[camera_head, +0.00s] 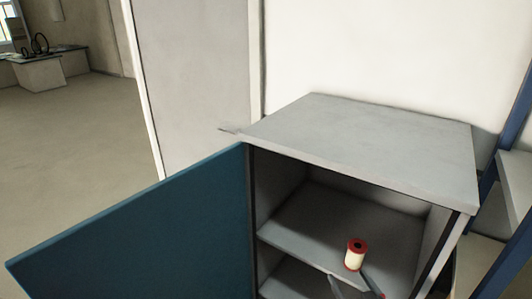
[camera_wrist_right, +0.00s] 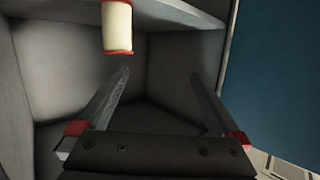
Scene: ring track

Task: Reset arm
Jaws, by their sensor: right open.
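A small cylinder (camera_head: 354,257), cream with red ends and a dark hole in its top, stands upright near the front edge of the upper shelf in the open grey cabinet. My right gripper (camera_head: 350,274) is at the bottom of the head view, at the shelf's front edge by the cylinder. My left gripper is not in view.
The cabinet top (camera_head: 365,145) is bare. Its blue door (camera_head: 140,235) is swung open to the left. The shelf (camera_head: 315,235) is otherwise clear where visible. A blue-framed rack (camera_head: 504,150) stands close on the right. Open floor (camera_head: 75,115) lies at the left.

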